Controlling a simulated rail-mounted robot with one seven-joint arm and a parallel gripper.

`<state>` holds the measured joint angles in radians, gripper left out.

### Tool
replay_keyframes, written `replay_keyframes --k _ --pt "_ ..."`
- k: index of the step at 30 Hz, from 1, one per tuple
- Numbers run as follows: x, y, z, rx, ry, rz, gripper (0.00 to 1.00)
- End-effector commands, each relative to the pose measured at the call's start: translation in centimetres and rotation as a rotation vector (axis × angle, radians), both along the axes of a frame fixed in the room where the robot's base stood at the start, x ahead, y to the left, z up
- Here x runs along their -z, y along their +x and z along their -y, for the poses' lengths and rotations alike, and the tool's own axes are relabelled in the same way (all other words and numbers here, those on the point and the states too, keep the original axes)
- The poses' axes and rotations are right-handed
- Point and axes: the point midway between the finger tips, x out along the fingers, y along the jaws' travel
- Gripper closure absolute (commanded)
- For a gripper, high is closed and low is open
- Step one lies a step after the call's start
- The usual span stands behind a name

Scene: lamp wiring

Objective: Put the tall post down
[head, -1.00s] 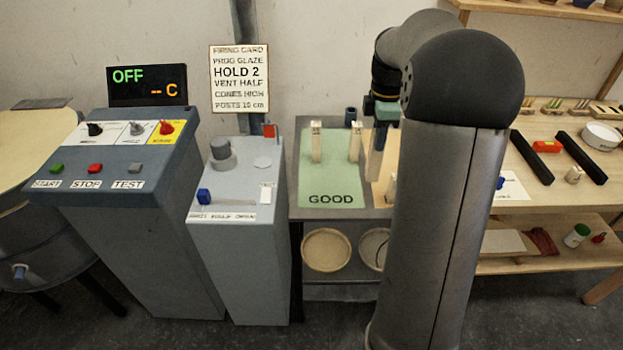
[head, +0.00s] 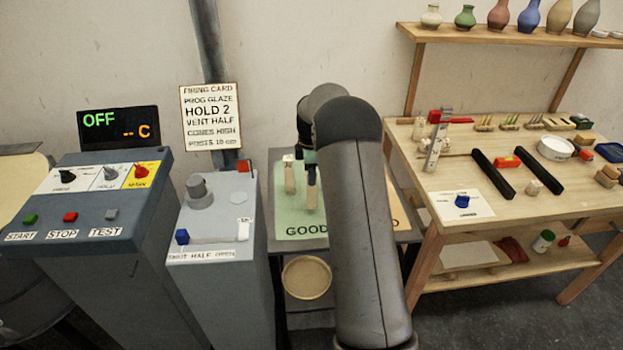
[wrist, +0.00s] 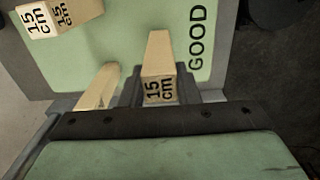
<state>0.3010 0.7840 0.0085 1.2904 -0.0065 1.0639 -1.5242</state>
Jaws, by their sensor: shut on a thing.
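My gripper (wrist: 158,92) is shut on a pale post (wrist: 160,50) marked "15 cm", with a dark finger on either side of it. In the head view my gripper (head: 311,176) is over the green GOOD mat (head: 288,218), and the held post's lower part (head: 312,198) shows below the fingers. The post looks upright. I cannot tell whether its foot touches the mat. A second pale post (head: 290,174) stands behind and left of it; it also shows, partly hidden, in the wrist view (wrist: 98,88). Another "15 cm" post (wrist: 60,14) is at the top left of the wrist view.
My arm hides much of the mat's right side in the head view. The grey kiln lever box (head: 213,225) stands just left of the mat's table. A wooden workbench (head: 540,205) with rods and small parts is to the right. The firing card (head: 211,117) hangs behind.

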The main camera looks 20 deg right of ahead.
Motion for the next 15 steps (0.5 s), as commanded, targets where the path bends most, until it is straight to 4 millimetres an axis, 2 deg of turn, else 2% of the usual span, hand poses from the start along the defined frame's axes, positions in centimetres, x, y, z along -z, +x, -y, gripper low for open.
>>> replay_keyframes --k 5,15 --pt "2.5 -0.2 0.0 0.000 0.002 -0.005 1.00" --pt "3.1 -0.1 0.0 0.000 0.001 -0.002 1.00"
